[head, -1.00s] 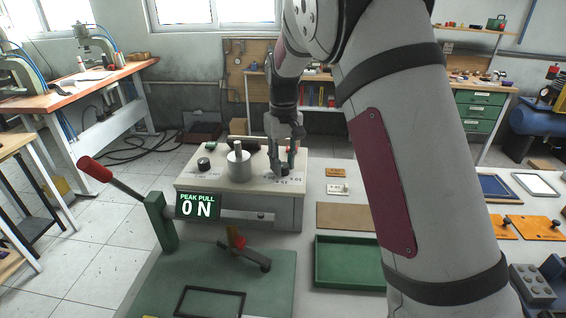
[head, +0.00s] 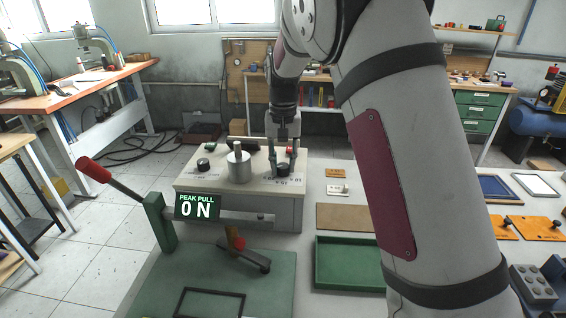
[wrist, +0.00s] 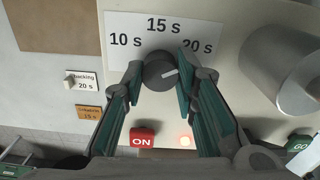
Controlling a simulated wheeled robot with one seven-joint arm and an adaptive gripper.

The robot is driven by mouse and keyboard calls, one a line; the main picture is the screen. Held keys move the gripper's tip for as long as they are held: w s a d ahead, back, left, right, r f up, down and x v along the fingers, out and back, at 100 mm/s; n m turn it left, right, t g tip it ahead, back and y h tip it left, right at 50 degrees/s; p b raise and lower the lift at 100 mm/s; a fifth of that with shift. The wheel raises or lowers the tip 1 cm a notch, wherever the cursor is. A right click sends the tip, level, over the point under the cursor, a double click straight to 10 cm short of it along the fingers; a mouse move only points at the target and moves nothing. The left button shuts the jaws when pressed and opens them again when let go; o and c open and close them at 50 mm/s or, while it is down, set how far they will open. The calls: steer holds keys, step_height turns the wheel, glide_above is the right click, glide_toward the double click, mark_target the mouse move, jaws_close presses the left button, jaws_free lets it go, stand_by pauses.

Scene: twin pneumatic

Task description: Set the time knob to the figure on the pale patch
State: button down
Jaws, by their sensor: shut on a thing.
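The time knob (wrist: 159,72) is a dark round knob on the cream top of the machine (head: 240,187). A white label (wrist: 165,27) beside it reads 10 s, 15 s and 20 s. The knob's white mark points towards the 20 s side. My gripper (wrist: 159,75) is shut on the knob, one green-padded finger on each side; it also shows in the head view (head: 283,167), reaching down from above. The pale patch (wrist: 84,83) is a small white plate reading 20 s. An orange plate (wrist: 90,113) beside it appears to read 15 s.
A metal cylinder (head: 239,168) stands on the machine to the left of my gripper. A red ON button (wrist: 142,137), a lit lamp (wrist: 185,141) and a green GO button (wrist: 301,143) are near. A lever tester with a display (head: 198,206) stands in front.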

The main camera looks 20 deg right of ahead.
mark_target(283, 165)
steer(key=c, duration=1.3)
jaws_free()
steer(key=shift+r, duration=0.15)
step_height(283, 165, up, 12)
steer(key=shift+f, duration=0.1)
